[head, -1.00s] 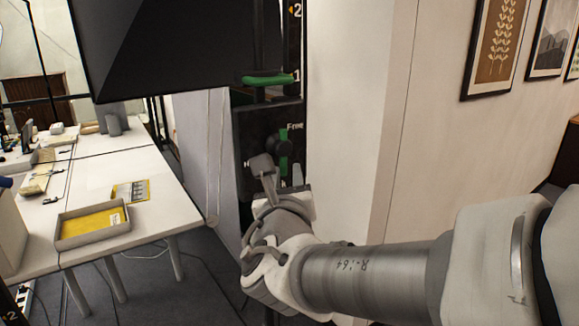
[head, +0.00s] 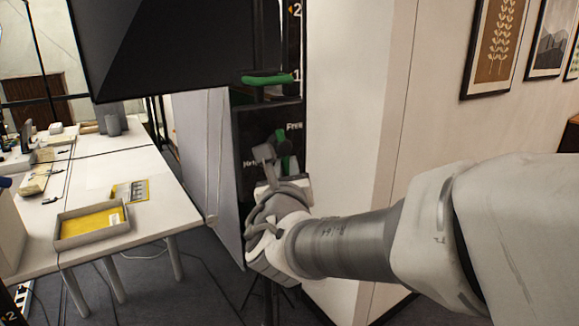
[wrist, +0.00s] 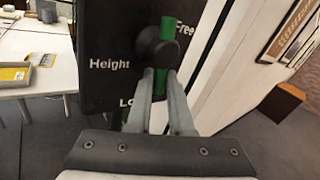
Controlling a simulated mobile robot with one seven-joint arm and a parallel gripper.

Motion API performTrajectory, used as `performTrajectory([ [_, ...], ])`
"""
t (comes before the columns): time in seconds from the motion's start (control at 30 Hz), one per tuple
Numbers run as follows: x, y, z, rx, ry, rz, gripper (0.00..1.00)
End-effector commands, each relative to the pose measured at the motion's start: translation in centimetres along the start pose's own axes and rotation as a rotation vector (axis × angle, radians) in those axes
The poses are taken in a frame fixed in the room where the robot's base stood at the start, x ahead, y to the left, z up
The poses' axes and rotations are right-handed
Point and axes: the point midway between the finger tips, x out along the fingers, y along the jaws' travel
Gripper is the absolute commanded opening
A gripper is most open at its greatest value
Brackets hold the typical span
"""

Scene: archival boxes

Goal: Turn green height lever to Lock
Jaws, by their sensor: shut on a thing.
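The green height lever (wrist: 166,26) is a bar crossing a round black hub (wrist: 157,47) on a black panel (wrist: 108,38). In the wrist view it stands nearly upright, its top end just left of the word "Free". "Height" is printed left of the hub, and "Lo" shows below, the rest hidden by a finger. My gripper (wrist: 161,75) is shut on the lever's lower end, below the hub. In the head view the lever (head: 281,135) is partly covered by my gripper (head: 274,157).
A green handle (head: 267,79) sits above the panel, beside a numbered scale. A large black screen-like box (head: 165,45) hangs above left. A white table (head: 115,170) with a grey tray (head: 62,240) stands left. A pale wall (head: 345,120) is close on the right.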

Motion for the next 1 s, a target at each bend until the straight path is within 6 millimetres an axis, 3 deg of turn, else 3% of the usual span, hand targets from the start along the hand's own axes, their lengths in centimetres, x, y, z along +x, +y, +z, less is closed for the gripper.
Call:
performTrajectory([
  [0.5,-0.46,0.39,0.31,0.214,0.145,0.025,0.00],
  [0.8,-0.52,0.54,0.19,0.225,0.153,0.029,0.00],
  [0.83,-0.52,0.54,0.18,0.225,0.153,0.029,0.20],
  [0.87,-0.52,0.55,0.19,0.225,0.152,0.029,0.26],
  [0.9,-0.52,0.56,0.20,0.224,0.152,0.030,0.31],
  [1.0,-0.51,0.58,0.22,0.224,0.152,0.030,0.31],
])
